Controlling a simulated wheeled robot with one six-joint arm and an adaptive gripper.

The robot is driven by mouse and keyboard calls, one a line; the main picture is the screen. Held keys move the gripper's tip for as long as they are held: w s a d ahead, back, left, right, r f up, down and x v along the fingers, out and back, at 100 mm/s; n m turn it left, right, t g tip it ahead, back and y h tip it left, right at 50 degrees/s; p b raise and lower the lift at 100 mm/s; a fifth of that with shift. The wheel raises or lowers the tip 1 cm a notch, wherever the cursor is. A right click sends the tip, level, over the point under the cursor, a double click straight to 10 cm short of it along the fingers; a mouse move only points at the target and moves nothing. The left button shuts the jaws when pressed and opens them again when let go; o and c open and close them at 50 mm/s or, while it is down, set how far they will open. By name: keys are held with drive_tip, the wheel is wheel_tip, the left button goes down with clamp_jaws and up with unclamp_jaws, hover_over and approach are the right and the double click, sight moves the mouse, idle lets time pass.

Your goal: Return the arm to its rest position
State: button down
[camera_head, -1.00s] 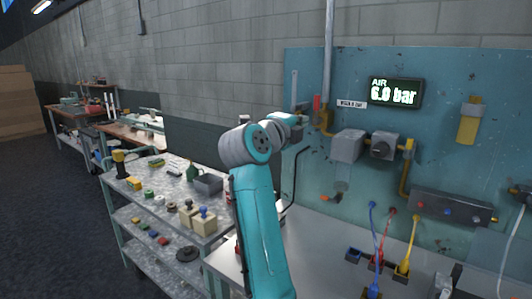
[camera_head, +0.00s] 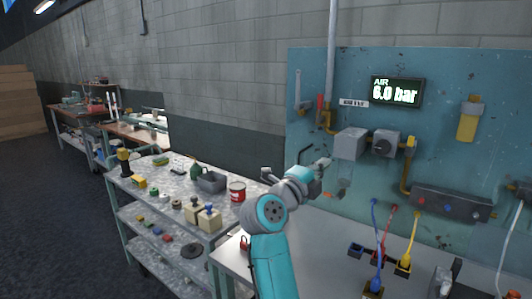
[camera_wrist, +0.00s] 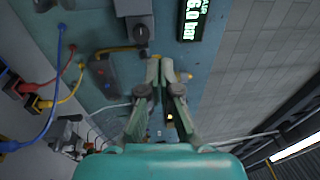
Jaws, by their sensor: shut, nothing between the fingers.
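My arm, teal and grey, rises from the bottom middle of the head view with its elbow bent. My gripper (camera_head: 323,164) is in front of the left part of the teal wall panel (camera_head: 450,65), over the grey bench top. In the wrist view my gripper (camera_wrist: 159,62) has its fingers drawn together at the tips, with nothing between them. The panel lies beyond it there, turned in the picture.
The panel carries an air display (camera_head: 397,92) reading 6.0 bar, a grey valve box (camera_head: 350,144) and a manifold (camera_head: 450,206). Blue, red and yellow tubes (camera_head: 413,240) hang over the bench. A metal shelf cart at left holds a red can (camera_head: 237,192), a grey bin (camera_head: 211,182) and small parts.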

drive_tip(key=s+d+f+n+t+h, duration=0.1)
drive_tip(key=s+d+f+n+t, duration=0.25)
drive_tip(key=s+f, duration=0.75)
drive_tip(key=s+d+f+n+t, duration=0.2)
drive_tip(key=s+d+f+n, duration=0.25)
drive_tip(key=s+f, duration=0.7)
drive_tip(key=s+a+f+n+g+y, duration=0.1)
drive_tip(key=s+f+n+y, duration=0.3)
drive_tip(key=s, duration=0.9)
drive_tip(key=s+a+f+n+g+y, duration=0.1)
drive_tip(key=s+f+n+y, duration=0.4)
drive_tip(key=s, duration=0.8)
drive_tip(key=s+a+f+n+g+y, duration=0.1)
drive_tip(key=s+f+n+g+y, duration=0.2)
drive_tip(key=s+n, duration=0.6)
drive_tip(key=s+f+y, duration=0.2)
drive_tip(key=s, duration=0.2)
drive_tip(key=shift+a+f, duration=0.25)
drive_tip(key=shift+d, duration=0.1)
